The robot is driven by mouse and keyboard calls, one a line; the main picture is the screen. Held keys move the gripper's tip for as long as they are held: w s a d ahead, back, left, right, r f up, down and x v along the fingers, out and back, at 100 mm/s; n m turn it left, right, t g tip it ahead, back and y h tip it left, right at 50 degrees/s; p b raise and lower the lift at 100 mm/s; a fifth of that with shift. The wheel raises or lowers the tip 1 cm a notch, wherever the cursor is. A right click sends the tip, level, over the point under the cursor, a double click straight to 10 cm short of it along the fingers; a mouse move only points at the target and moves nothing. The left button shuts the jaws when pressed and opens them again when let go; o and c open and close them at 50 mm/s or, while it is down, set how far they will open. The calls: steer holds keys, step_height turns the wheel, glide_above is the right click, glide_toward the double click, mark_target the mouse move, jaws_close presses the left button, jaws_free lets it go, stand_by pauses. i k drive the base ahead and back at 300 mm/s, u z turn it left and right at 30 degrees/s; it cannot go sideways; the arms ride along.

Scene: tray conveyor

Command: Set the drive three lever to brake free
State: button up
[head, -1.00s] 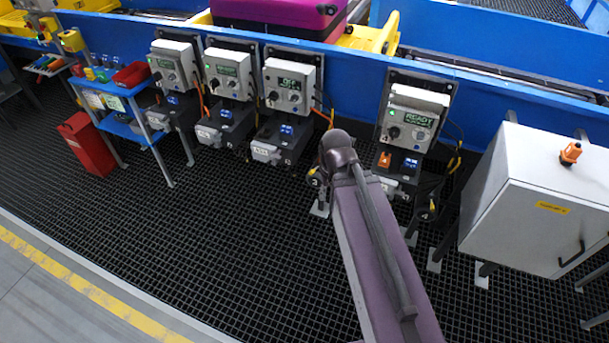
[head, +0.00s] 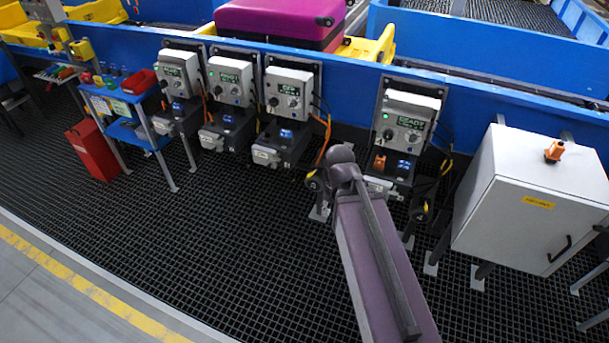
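The drive three unit (head: 289,92) is taken as the third grey control box from the left, on the blue conveyor side; its own number is too small to read. It has a lit display and dark knobs. Below it sits a dark drive housing with a blue label (head: 286,133) and a pale grey box (head: 265,155). I cannot make out the brake lever or its setting. My purple-grey arm rises from the bottom, its dark joint right of and below this unit. My gripper cannot be made out; the arm hides what lies behind it.
Two similar units stand left, and one marked 4 (head: 408,119) stands right with an orange label (head: 380,162). A white cabinet (head: 530,200) is far right. A blue tool stand (head: 120,110) and red bin (head: 93,150) are left.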

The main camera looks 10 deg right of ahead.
mark_target(287, 79)
steer(key=z, duration=0.15)
steer(key=i, duration=0.95)
steer(key=u, duration=0.1)
